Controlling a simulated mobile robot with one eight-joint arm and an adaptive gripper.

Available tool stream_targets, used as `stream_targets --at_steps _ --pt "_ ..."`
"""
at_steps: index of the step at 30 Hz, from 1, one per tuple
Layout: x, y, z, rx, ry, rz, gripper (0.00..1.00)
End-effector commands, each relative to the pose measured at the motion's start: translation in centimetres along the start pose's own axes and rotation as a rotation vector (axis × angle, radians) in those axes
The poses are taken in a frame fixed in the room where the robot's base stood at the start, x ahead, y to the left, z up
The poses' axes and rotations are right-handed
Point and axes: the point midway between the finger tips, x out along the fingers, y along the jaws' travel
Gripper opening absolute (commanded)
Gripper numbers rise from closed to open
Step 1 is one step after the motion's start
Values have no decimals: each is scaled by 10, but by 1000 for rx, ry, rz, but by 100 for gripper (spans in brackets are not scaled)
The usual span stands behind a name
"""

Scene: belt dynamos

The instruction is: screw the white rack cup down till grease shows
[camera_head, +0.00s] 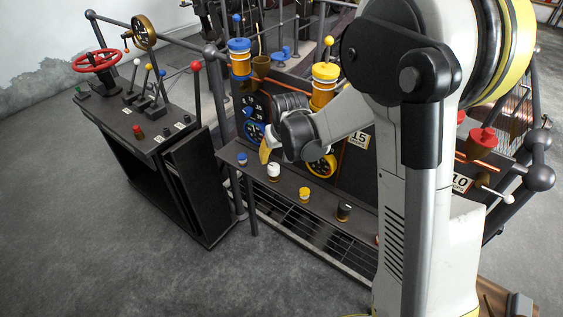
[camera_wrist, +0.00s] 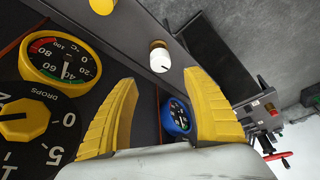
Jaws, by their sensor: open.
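The white rack cup (camera_head: 273,172) stands on the dark front ledge, between a blue cup and a yellow one. In the wrist view it shows as a white cap (camera_wrist: 160,60) with a brass-coloured band, ahead of the gap between my fingertips. My gripper (camera_wrist: 162,76) is open, its two yellow fingers apart with nothing between them. In the head view my gripper (camera_head: 266,148) is just above and behind the white cup, not touching it as far as I can see. My own arm hides part of the panel. No grease is visible at the cup.
On the same ledge stand a blue cup (camera_head: 241,159), a yellow cup (camera_head: 304,195) and a black cup (camera_head: 344,211). Round gauges, one blue-rimmed (camera_wrist: 176,114) and one yellow-rimmed (camera_wrist: 60,62), sit on the panel. A lever console (camera_head: 150,130) stands at left; the floor in front is clear.

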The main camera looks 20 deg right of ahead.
Motion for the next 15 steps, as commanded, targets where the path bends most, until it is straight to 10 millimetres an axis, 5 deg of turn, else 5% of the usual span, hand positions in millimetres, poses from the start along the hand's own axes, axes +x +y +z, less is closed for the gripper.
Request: stream_targets --at_steps 9,15 --pt "67 1 1 3 -1 2 58" --pt "90 1 0 3 -1 2 58"
